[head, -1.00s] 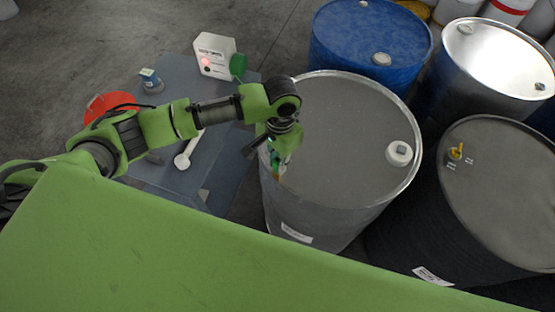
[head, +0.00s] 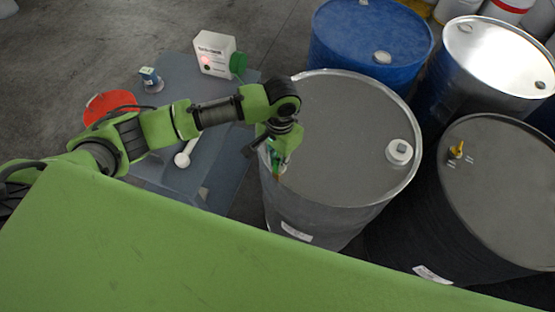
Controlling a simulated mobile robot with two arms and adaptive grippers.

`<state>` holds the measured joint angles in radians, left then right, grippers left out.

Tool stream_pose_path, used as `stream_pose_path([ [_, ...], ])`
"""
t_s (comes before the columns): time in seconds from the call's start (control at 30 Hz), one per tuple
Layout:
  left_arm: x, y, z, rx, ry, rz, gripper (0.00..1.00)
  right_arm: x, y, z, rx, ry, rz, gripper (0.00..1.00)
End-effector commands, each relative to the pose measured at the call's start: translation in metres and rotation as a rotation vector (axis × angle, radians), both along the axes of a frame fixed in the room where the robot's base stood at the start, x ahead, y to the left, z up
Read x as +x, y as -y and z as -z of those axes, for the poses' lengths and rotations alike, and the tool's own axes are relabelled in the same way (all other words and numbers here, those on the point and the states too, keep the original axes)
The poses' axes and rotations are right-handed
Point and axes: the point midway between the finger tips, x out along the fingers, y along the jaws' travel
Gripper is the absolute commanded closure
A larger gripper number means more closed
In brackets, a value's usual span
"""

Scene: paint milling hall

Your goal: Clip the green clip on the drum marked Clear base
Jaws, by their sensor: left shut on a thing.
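My left gripper (head: 278,168) points down at the left rim of the grey-topped drum (head: 340,135) in the middle. It is shut on a small green thing, which looks like the green clip; the fingers and arm largely hide it. I cannot tell whether it touches the rim. This drum has a white cap and a white label low on its side, too small to read. A dark drum (head: 500,190) with a yellow tap stands at the right; its label is also unreadable, so I cannot tell which drum is marked Clear base. My right gripper is out of view.
A blue drum (head: 365,35) and a shiny metal-topped drum (head: 500,50) stand close behind.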

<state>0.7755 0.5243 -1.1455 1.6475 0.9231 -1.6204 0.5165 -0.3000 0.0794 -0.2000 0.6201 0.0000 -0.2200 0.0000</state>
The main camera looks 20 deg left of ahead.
Motion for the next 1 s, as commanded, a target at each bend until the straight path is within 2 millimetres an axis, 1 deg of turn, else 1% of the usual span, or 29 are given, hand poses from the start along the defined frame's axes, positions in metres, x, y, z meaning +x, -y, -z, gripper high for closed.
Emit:
stream_pose_path([
  [0.9,0.000,0.000,0.024,-0.001,0.000,0.000,1.00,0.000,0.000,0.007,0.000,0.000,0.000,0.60],
  [0.93,0.000,0.000,0.024,-0.001,0.000,0.000,0.80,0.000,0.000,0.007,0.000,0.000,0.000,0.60],
  [1.0,0.000,0.000,0.023,-0.001,0.000,0.000,0.63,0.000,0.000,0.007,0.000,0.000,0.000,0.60],
])
